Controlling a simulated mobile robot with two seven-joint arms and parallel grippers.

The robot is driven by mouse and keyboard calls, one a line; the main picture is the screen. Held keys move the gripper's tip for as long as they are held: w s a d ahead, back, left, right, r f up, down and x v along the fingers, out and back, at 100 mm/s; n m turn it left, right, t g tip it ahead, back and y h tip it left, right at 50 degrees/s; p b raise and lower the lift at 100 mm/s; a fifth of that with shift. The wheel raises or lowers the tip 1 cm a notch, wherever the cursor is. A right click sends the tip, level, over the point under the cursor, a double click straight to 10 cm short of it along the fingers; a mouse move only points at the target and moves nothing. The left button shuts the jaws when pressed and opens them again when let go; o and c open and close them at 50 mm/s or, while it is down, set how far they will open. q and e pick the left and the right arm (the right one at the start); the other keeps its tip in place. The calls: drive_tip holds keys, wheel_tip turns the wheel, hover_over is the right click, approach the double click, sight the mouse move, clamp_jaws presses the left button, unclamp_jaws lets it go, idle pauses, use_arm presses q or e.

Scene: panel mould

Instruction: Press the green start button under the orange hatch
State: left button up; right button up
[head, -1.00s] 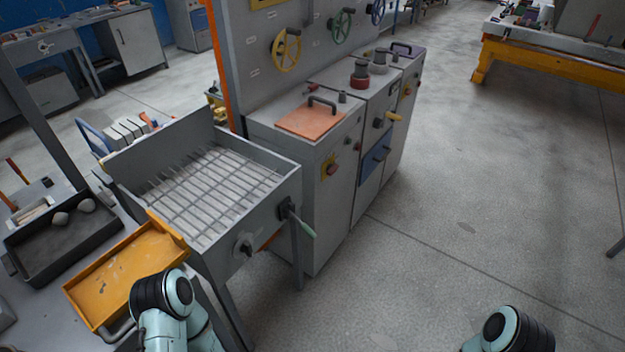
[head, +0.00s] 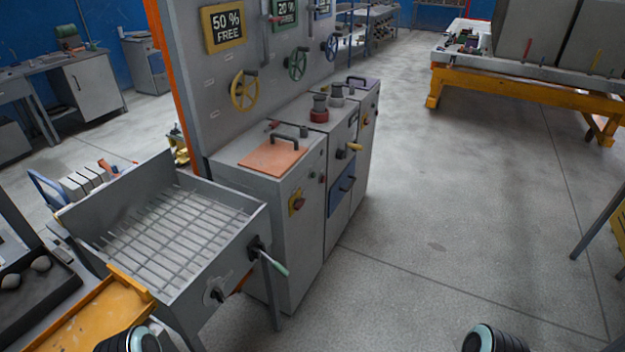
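The orange hatch (head: 273,155) is a flat orange plate with a dark bar handle (head: 290,136), lying closed on top of the nearest grey cabinet (head: 268,215). No green button shows; whatever is under the hatch is hidden. A red knob on a yellow plate (head: 297,203) is on the cabinet's front. Only dark rounded parts of my arms show at the bottom edge of the head view, left and right of centre. Both grippers are out of view.
A grey grate bin (head: 188,235) with a green-tipped lever (head: 273,263) stands left of the cabinet. An orange tray (head: 95,318) is at lower left. Handwheels (head: 244,91) are on the panel behind. The floor (head: 430,220) to the right is clear.

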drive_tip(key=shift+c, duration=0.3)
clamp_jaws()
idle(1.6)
